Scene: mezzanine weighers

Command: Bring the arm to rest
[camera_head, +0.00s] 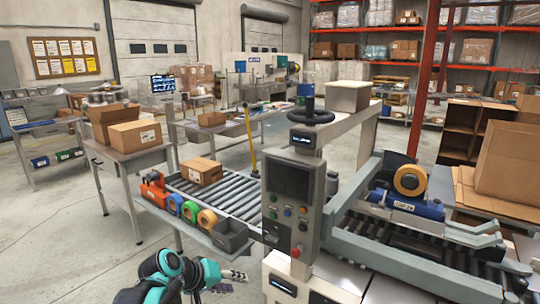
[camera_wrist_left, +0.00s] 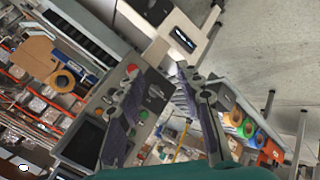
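My left arm (camera_head: 172,272), teal and black, comes in at the bottom of the head view. My left gripper (camera_head: 230,281) is at its end, in front of the roller conveyor and left of the control post's foot. In the left wrist view the two fingers of the left gripper (camera_wrist_left: 158,75) stand apart with nothing between them, so it is open and empty. My right gripper does not show in either view.
The grey control post (camera_head: 291,190) with screen and buttons stands right of the gripper. A roller conveyor (camera_head: 240,196) carries a carton (camera_head: 201,171). Tape rolls (camera_head: 190,211) and a grey bin (camera_head: 230,236) line its near edge. Open floor (camera_head: 60,240) lies to the left.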

